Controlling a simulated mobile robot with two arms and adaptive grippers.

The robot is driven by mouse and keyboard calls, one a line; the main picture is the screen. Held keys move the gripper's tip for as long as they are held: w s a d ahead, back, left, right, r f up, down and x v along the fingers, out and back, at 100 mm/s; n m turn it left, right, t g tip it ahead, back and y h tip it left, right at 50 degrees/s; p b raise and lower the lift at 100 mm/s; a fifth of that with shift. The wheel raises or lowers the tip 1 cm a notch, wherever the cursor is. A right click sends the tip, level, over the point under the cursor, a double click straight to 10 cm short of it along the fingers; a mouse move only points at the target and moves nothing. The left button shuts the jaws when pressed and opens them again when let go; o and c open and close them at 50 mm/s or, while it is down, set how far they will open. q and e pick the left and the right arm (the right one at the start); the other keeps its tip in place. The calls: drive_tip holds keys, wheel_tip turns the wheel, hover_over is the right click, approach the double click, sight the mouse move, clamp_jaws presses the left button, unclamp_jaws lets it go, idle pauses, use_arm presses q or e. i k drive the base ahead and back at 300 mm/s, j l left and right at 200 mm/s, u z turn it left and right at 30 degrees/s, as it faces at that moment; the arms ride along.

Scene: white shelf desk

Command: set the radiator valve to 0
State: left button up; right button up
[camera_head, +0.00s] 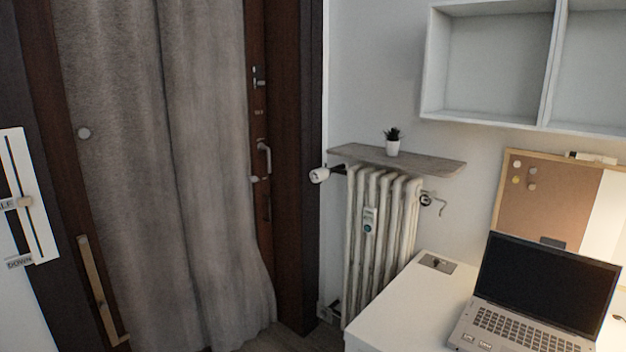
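The radiator valve (319,175) is a small white knob at the upper left end of the white ribbed radiator (379,235), just under the wooden shelf. Its markings are too small to read, so I cannot tell its setting. A small grey-white device (369,220) is fixed to the front of the radiator. Neither of my grippers shows in the head view.
A wooden shelf (430,164) with a potted plant (393,143) sits above the radiator. A white desk (400,312) with an open laptop (540,290) stands at the lower right. A grey curtain (205,160) hangs on the left. Some floor shows before the radiator.

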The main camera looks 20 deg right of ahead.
sight(319, 175)
drive_tip(key=i, duration=0.4)
drive_tip(key=i+j+z, duration=0.1)
drive_tip(key=i, duration=0.35)
